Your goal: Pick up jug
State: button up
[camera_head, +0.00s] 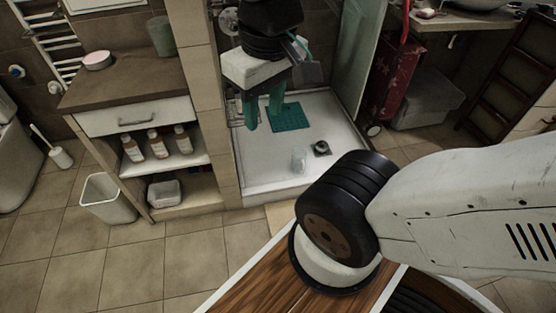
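A small clear vessel, which looks like the jug (299,159), stands on the white floor of the shower basin (265,178), near its front. Its handle and details are too faint to tell. My gripper (263,122) hangs above the back left of the basin, pointing down. Its two teal fingers are apart with a gap between them, and nothing shows between them. The jug is to the right of the fingers and nearer the camera, apart from them.
A shelf unit with bottles (158,143) and a bin (107,199) stand left.

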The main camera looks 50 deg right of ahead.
aim_at(299, 154)
jog(key=z, duration=0.4)
jog(key=i, duration=1)
jog(key=z, duration=0.75)
